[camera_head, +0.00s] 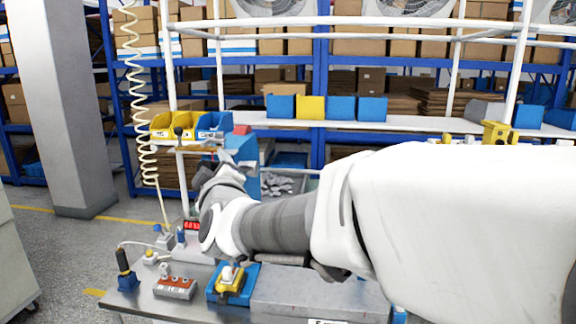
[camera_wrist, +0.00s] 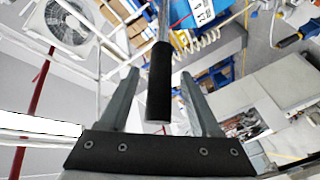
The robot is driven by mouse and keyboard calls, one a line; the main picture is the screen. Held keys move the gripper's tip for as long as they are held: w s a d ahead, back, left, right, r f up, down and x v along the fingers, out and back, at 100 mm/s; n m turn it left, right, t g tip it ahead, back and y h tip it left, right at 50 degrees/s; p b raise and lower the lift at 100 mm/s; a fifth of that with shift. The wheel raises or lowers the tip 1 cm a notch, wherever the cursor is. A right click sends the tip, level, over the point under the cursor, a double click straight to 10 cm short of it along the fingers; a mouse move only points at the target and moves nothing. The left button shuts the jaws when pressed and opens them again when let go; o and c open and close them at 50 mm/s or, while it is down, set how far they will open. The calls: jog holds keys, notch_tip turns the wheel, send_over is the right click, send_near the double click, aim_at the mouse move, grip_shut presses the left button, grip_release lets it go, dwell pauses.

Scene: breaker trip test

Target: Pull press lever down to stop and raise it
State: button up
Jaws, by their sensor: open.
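The press lever shows in the wrist view as a black cylindrical grip (camera_wrist: 159,95) on a thin metal rod. My gripper (camera_wrist: 160,74) is open, with one grey finger on each side of the black grip. Gaps show between the grip and both fingers, so the fingers do not look closed on it. How deep the grip sits between the fingers is hard to tell. In the head view my arm reaches left over the workbench (camera_head: 140,298), and my wrist hides much of the press area. The fingertips and lever cannot be made out clearly there.
On the bench stand a blue fixture with a yellow part (camera_head: 230,284), a grey-and-orange button box (camera_head: 175,288) and a black-and-blue tool (camera_head: 126,273). A red display (camera_head: 192,226) is behind them. Yellow and blue bins (camera_head: 185,128) stand further back. A coiled cable hangs at left.

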grip_shut()
dwell(1.4)
